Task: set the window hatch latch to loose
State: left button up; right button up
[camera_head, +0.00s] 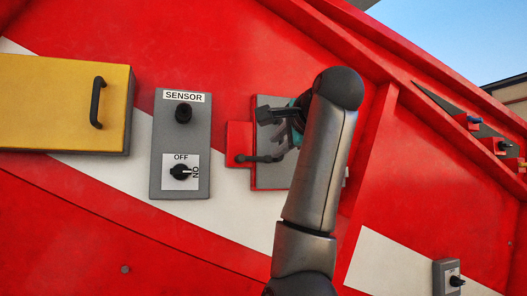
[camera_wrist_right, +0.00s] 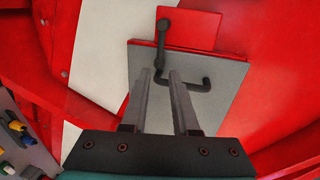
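The window hatch is a grey plate (camera_head: 266,174) on the red wall, partly hidden behind my right arm in the head view. It also shows in the wrist view (camera_wrist_right: 222,103). Its latch is a dark lever (camera_head: 258,158) on a small red block (camera_head: 238,137). The lever reaches from the block across onto the plate; it shows in the wrist view too (camera_wrist_right: 162,40). My right gripper (camera_wrist_right: 160,76) has its two fingers apart, with the lever's free end near the gap between the fingertips. Contact cannot be told. My left gripper is not in view.
A dark bent handle (camera_wrist_right: 205,83) sits on the hatch plate beside the right finger. A grey sensor box (camera_head: 180,140) with knobs stands left of the hatch, then a yellow box (camera_head: 60,100) with a handle. A small switch box (camera_head: 447,278) is at lower right.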

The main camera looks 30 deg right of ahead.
aim_at(261, 159)
jog(key=p+x, duration=0.3)
jog(key=x, duration=0.6)
jog(key=shift+w+f, duration=0.1)
jog(key=shift+w, duration=0.1)
grip_shut()
dwell(1.1)
